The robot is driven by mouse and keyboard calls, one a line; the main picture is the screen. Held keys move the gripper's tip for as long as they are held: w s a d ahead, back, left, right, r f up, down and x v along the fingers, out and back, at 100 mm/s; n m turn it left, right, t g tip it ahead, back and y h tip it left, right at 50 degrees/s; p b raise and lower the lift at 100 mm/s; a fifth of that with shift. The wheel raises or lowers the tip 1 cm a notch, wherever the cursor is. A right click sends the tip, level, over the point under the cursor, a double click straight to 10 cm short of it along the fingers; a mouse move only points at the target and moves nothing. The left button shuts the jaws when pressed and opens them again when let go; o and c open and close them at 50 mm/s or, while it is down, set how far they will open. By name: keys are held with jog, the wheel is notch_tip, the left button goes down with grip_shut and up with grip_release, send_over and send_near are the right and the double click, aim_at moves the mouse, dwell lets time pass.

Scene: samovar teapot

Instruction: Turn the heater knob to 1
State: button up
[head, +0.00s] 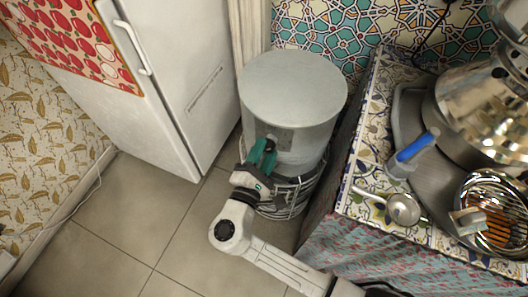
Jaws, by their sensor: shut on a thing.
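The heater is a grey-white cylinder (293,88) standing on the floor, with a small darker control plate (283,136) on its front side. My gripper (268,146) has green fingers and is at this plate, shut on a small dark thing there that looks like the heater knob. The fingers cover most of the knob, so its pointer and the numbers cannot be read. A wire frame surrounds the lower part of the heater.
A white fridge (190,65) stands to the left. On the right, a table with a patterned cloth (372,125) holds a tray (402,108), a metal samovar (485,105), a blue-handled tool (412,150), a ladle (402,209) and a glowing wire-guarded burner (497,215). Tiled floor (115,235) is clear at lower left.

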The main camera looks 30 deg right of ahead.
jog(key=o, duration=1.1)
jog(key=shift+c, duration=0.2)
jog(key=v, duration=1)
jog(key=shift+s+a, duration=0.25)
jog(key=shift+a, duration=0.1)
